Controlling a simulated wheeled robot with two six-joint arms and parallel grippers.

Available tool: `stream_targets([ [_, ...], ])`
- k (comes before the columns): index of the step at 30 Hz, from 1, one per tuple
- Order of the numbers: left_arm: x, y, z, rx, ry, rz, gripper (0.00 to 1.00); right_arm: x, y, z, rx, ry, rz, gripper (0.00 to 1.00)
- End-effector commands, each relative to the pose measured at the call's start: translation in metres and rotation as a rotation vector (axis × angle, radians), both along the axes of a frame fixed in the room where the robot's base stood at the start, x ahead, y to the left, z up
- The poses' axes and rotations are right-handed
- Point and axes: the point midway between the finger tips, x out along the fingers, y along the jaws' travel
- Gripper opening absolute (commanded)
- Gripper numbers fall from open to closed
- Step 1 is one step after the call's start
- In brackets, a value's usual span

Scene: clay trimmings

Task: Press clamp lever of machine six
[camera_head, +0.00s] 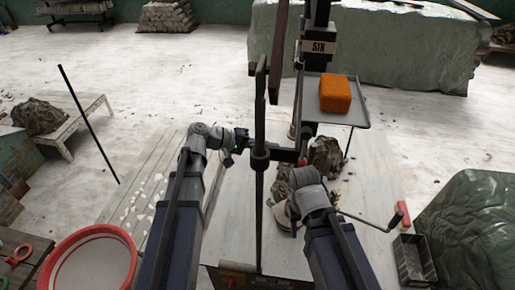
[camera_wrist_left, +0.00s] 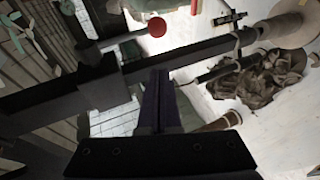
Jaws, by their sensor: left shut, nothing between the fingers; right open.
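Machine six (camera_head: 318,47) stands at the top centre of the head view, its dark column bearing the label SIX. A lever with a red ball knob (camera_wrist_left: 156,28) shows in the left wrist view, beside a dark bar. A small red end (camera_head: 302,161) shows at the end of a horizontal dark bar in the head view. My left gripper (camera_head: 240,140) is shut and empty by the upright dark post; its closed fingers (camera_wrist_left: 160,100) point toward the bar and knob, and I cannot tell whether they touch. My right gripper (camera_head: 291,210) is open, low near the machine's base, partly hidden by its wrist.
An orange block (camera_head: 335,93) sits on a grey tray (camera_head: 358,116). Brownish clay trimmings (camera_head: 325,157) lie near the machine's centre. A red-rimmed basin (camera_head: 68,244) stands at lower left.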

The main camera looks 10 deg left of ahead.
Motion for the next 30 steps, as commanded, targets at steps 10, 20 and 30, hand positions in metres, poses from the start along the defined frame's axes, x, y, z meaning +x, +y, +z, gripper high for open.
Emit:
stream_targets([
  [10,-0.006,-0.048,-0.019,0.000,0.000,-0.001,0.00,0.000,0.000,-0.020,0.000,-0.001,-0.002,0.50],
  [20,-0.010,-0.058,-0.022,0.000,0.001,0.001,0.00,0.000,0.000,-0.022,0.000,-0.001,-0.002,0.50],
  [30,-0.010,-0.059,-0.024,-0.008,0.001,0.000,0.00,0.000,0.000,-0.025,0.000,-0.001,-0.002,0.50],
])
